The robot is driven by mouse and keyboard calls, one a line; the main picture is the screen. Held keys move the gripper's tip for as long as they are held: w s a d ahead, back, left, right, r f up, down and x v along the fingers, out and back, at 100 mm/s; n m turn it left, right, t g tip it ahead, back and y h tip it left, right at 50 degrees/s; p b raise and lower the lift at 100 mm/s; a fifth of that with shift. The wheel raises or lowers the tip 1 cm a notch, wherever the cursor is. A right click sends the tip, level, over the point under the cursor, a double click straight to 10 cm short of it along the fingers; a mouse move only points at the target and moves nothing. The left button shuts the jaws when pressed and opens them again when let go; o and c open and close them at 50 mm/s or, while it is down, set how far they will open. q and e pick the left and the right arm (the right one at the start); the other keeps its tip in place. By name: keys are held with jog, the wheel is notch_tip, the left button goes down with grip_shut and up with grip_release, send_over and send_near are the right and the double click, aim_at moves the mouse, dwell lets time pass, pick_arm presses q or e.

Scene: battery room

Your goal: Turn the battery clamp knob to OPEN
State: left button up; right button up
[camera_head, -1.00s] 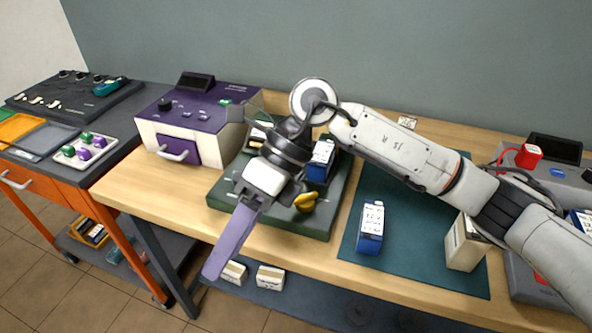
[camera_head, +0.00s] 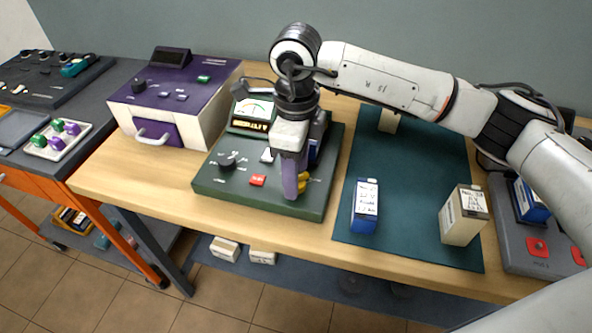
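The yellow clamp knob (camera_head: 304,184) sits on the front right part of the green tester base (camera_head: 218,192). It is partly hidden behind the purple fingers of my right gripper (camera_head: 291,190). That gripper points straight down, with its tips right beside the knob or at it; touching cannot be told. The fingers overlap from this side, so their opening does not show. My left gripper is not in view.
The tester also has a meter (camera_head: 254,109), a black dial (camera_head: 228,160) and a red button (camera_head: 258,180). A purple-topped device (camera_head: 190,90) stands to its left. A blue-white battery (camera_head: 365,206) and a beige one (camera_head: 463,215) stand on the teal mat (camera_head: 405,243).

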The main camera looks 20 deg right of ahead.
jog(key=shift+f, duration=0.55)
jog(key=c, duration=1)
